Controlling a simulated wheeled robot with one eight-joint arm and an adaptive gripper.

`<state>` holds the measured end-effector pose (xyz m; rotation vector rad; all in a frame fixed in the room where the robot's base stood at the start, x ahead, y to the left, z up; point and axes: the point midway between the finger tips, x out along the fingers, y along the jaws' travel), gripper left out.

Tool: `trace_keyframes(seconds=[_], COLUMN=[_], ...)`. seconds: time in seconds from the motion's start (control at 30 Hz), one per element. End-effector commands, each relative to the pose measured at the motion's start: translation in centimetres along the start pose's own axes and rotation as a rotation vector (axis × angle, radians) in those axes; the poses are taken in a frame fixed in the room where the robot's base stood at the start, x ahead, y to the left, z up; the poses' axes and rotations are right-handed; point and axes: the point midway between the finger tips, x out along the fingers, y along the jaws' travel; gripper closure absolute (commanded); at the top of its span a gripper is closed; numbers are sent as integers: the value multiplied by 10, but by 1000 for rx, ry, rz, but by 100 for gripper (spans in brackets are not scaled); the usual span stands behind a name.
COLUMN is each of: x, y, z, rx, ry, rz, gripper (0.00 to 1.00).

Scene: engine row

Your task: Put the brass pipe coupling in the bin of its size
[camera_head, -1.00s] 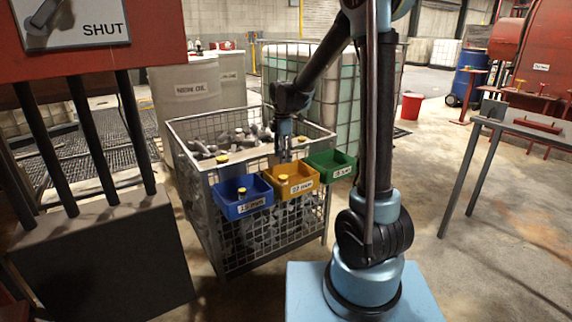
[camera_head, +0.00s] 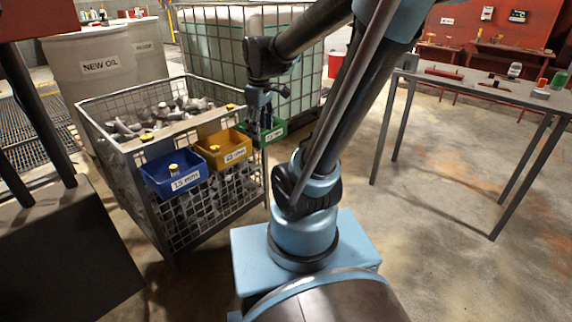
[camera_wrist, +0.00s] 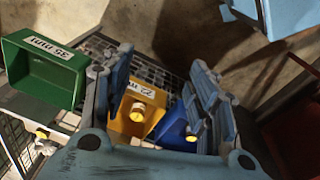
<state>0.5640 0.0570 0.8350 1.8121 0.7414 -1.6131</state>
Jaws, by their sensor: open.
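Several small brass-yellow pieces show; I cannot tell which is the named coupling. One stands in the blue bin (camera_head: 173,186), labelled 15 mm, and one in the yellow bin (camera_head: 240,153), labelled 22 mm. Another piece (camera_head: 146,137) lies on the board behind the bins, and one (camera_head: 230,106) sits farther back near the green bin (camera_head: 274,135). The wrist view shows the green bin's 35 mm label upside down. My gripper (camera_head: 259,118) is open and empty, above the green bin's left side. In the wrist view, the yellow bin (camera_wrist: 152,97) shows between its fingers (camera_wrist: 160,95).
The bins hang on a wire cage (camera_head: 205,225) holding grey metal parts. A grey table (camera_head: 470,89) stands to the right, with clear floor between. White drums (camera_head: 95,75) and a caged tank (camera_head: 220,45) stand behind. A dark block (camera_head: 75,255) is at the left.

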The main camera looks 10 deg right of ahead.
Motion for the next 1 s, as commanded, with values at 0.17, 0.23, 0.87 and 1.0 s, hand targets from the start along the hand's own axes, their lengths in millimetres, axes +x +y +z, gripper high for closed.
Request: trace_keyframes(seconds=[0.17, 0.23, 0.87, 1.0], x=[7, 12, 56, 56], y=[-17, -24, -65, -65], z=[46, 62, 137, 137], rx=[221, 308, 818, 820], ry=[16, 23, 73, 73], rz=[18, 25, 57, 57], gripper=[47, 47, 47, 47])
